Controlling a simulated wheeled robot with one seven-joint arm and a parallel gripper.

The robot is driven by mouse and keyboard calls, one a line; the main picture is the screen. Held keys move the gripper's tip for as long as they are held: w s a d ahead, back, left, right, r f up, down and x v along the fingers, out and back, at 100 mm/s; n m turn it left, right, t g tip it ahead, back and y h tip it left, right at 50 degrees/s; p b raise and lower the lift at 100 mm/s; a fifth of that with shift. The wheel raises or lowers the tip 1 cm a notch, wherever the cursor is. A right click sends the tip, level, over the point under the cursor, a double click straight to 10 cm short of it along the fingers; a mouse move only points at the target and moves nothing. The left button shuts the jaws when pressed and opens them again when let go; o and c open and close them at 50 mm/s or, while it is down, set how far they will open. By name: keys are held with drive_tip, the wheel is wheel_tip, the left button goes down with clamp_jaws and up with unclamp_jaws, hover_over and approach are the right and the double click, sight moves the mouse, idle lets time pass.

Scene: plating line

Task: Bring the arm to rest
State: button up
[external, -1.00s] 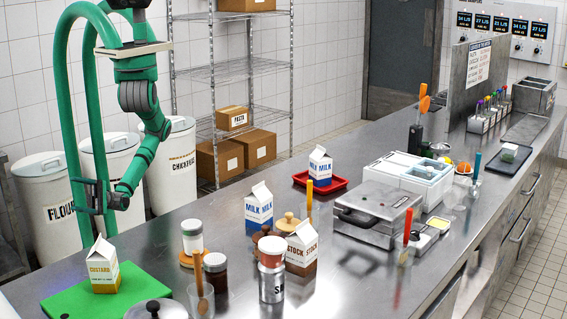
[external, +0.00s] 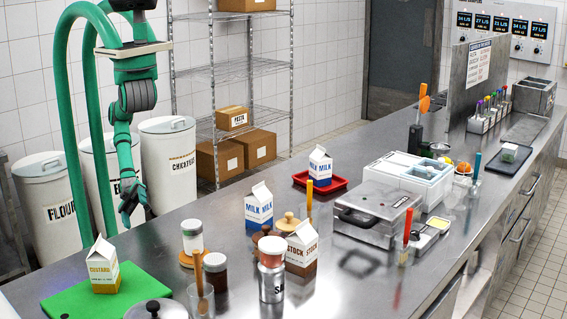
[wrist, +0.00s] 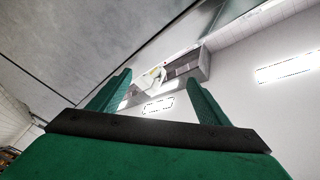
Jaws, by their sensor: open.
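My arm hangs bent at the left of the external view, green with dark joints. My gripper (external: 127,219) is at its lower end, near the far left edge of the steel counter (external: 180,246). In the wrist view my gripper (wrist: 158,100) shows two green fingers spread apart with nothing between them. A custard carton (external: 103,266) stands upright on the green board (external: 72,300), apart from my gripper and nearer the camera.
White bins (external: 43,190) stand behind my arm. A jar (external: 192,236), a milk carton (external: 259,207) and a stock carton (external: 301,247) stand on the counter to the right. A wire shelf (external: 240,70) is behind.

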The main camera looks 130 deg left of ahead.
drive_tip(key=w+a+f+n+y, duration=0.1)
drive_tip(key=w+a+n+y, duration=0.1)
drive_tip(key=a+n+y, duration=0.2)
drive_tip(key=w+a+f+n+g+y, duration=0.1)
drive_tip(key=a+n+y, duration=0.4)
drive_tip(key=a+n, duration=0.5)
drive_tip(key=shift+w+a+n+g, duration=0.2)
drive_tip(key=shift+w+n+g, duration=0.1)
drive_tip(key=shift+w+n, duration=0.4)
drive_tip(key=shift+s, duration=0.1)
